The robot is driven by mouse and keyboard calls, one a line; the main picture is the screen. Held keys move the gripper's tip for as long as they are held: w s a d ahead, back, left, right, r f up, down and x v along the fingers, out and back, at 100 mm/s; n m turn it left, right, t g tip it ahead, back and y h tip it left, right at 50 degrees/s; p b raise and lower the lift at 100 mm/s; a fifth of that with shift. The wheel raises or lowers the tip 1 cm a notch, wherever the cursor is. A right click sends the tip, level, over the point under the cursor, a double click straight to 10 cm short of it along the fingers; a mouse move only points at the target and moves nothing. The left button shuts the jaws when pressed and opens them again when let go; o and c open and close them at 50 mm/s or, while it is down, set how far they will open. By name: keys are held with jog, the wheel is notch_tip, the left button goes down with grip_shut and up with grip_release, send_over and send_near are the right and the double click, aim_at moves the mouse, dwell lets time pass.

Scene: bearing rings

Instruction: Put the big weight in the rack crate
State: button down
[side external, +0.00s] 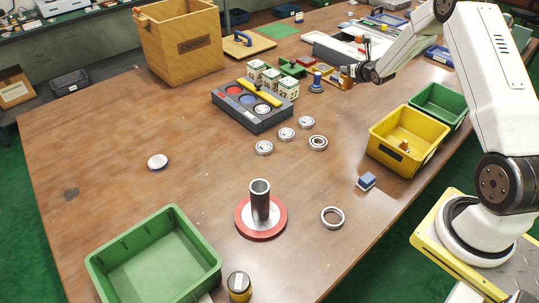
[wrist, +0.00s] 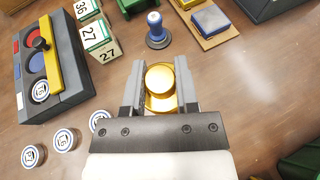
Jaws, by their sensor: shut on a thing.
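A brass big weight (wrist: 160,80) with a round knob sits between the two fingers of my gripper (wrist: 160,92) in the wrist view. My gripper is shut on it. In the side view my gripper (side external: 349,76) holds the weight at the far right part of the table, beside a blue-handled stamp (side external: 317,84). I cannot tell whether the weight is clear of the table. No crate reads as the rack crate; a tan crate (side external: 183,47) at the back left bears a label that seems to say EXPORT.
A green tray (side external: 155,262) stands at the front left, a yellow bin (side external: 402,150) and a green bin (side external: 440,103) at the right. A post on a red base (side external: 261,210), a grey tray (side external: 250,108) and several loose discs occupy the middle. The left of the table is mostly clear.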

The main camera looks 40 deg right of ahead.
jog(key=shift+r+v, duration=0.15)
jog(key=shift+v, duration=0.6)
jog(key=shift+r+v, duration=0.15)
jog(key=shift+v, duration=0.65)
jog(key=shift+w+a, duration=0.1)
jog(key=shift+w, duration=0.1)
jog(key=shift+a, duration=0.1)
jog(key=a+r+n+t+y, duration=0.1)
jog(key=a+r+n+y, duration=0.2)
jog(key=a, duration=0.6)
jog(key=a+r+n+y, duration=0.1)
jog(key=a+r+y, duration=0.1)
jog(key=a+r, duration=0.55)
jog(key=s+a+r+n+y, duration=0.1)
jog(key=s+a+n+y, duration=0.1)
jog(key=a, duration=0.7)
jog(key=s+a+r+n+y, duration=0.2)
jog(key=s+a, duration=0.2)
jog(key=a, duration=0.5)
jog(key=shift+s+g, duration=0.2)
jog(key=shift+g, duration=0.1)
jog(key=shift+a+r, duration=0.15)
